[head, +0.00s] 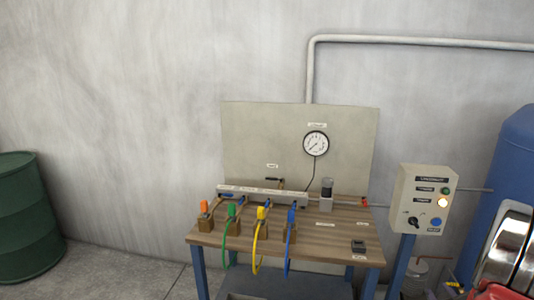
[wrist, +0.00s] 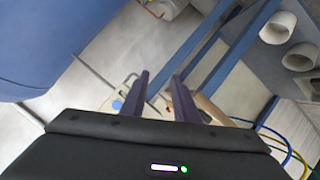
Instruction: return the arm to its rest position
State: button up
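My gripper (wrist: 160,76) shows in the wrist view as two dark fingers with a clear gap between them. It is open, and I see nothing held in the gap. Its dark body fills the bottom of that view, with a white light bar and a green dot. My gripper does not show in the head view. No mark of a rest position shows in either view.
A workbench (head: 335,243) carries several coloured hose fittings and a gauge panel (head: 260,135). A control box (head: 424,185) stands right of it, with a blue tank (head: 510,160) beyond. A green drum (head: 15,220) is at far left. Floor between drum and bench is clear.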

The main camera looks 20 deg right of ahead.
jog(key=s+a+m+g+y, duration=0.35)
jog(key=a+g, duration=0.35)
jog(key=a, duration=0.8)
jog(key=a+r+n+t+y, duration=0.1)
jog(key=a+r, duration=0.5)
jog(key=a, duration=0.6)
jog(key=s+a+r+n+t+y, duration=0.1)
jog(key=a+r, duration=0.5)
jog(key=a, duration=0.7)
jog(key=a+r+n+y, duration=0.2)
jog(key=a+r, duration=0.4)
jog(key=a, duration=0.7)
jog(key=shift+s+n+t+y, duration=0.15)
jog(key=shift+n+t+y, duration=0.25)
jog(key=shift+y, duration=0.25)
